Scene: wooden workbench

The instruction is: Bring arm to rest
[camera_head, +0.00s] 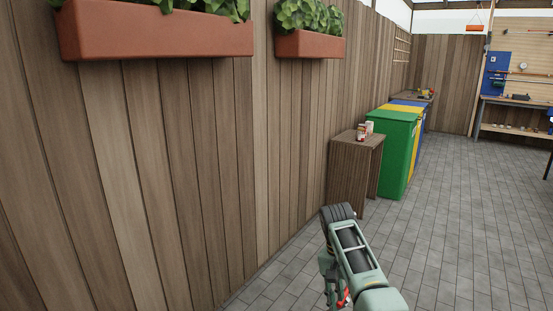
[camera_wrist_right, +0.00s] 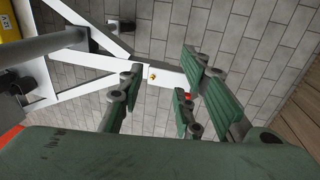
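My grey-green arm comes in from the bottom of the head view, right of centre. It is folded, with a dark joint at its upper end, over the paved floor. A lower part with red bits shows beside it, but the gripper fingers cannot be made out there. In the right wrist view my right gripper (camera_wrist_right: 165,100) has its green-padded fingers spread apart. Nothing is held between them; paving and a white frame show behind. My left gripper is in neither view.
A wooden fence (camera_head: 200,170) with planters (camera_head: 155,30) runs along the left. A small wooden table (camera_head: 350,165) with small items and a green bin (camera_head: 395,150) stand ahead. Paved floor (camera_head: 470,220) is clear at right. A workbench (camera_head: 515,101) is far back.

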